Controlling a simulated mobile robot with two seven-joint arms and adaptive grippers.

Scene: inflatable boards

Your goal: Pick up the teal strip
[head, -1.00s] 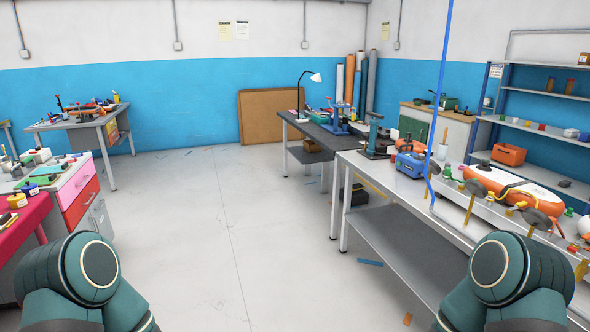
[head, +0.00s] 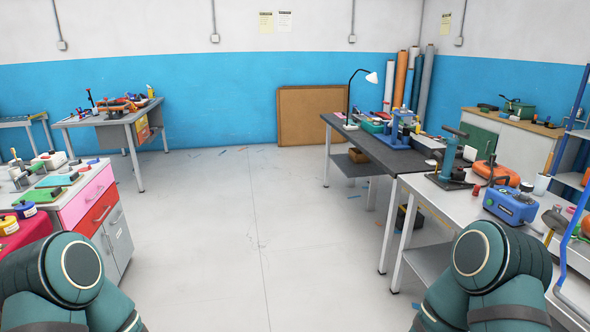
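I cannot make out for certain which piece is the teal strip. Small blue and orange scraps (head: 243,149) lie on the floor near the back wall, too small to tell their exact colours. A bluish strip (head: 415,306) shows partly on the floor under the right bench, beside my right arm. A green flat piece (head: 42,195) lies on the left bench. Neither of my grippers is in view; only upper parts of my two arms show at the bottom corners.
A white-topped bench (head: 418,197) and a dark-topped table (head: 352,134) stand on the right. A drawer bench (head: 112,220) is on the left, with another table (head: 74,122) behind it. A brown board (head: 312,118) leans on the back wall. The middle floor is clear.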

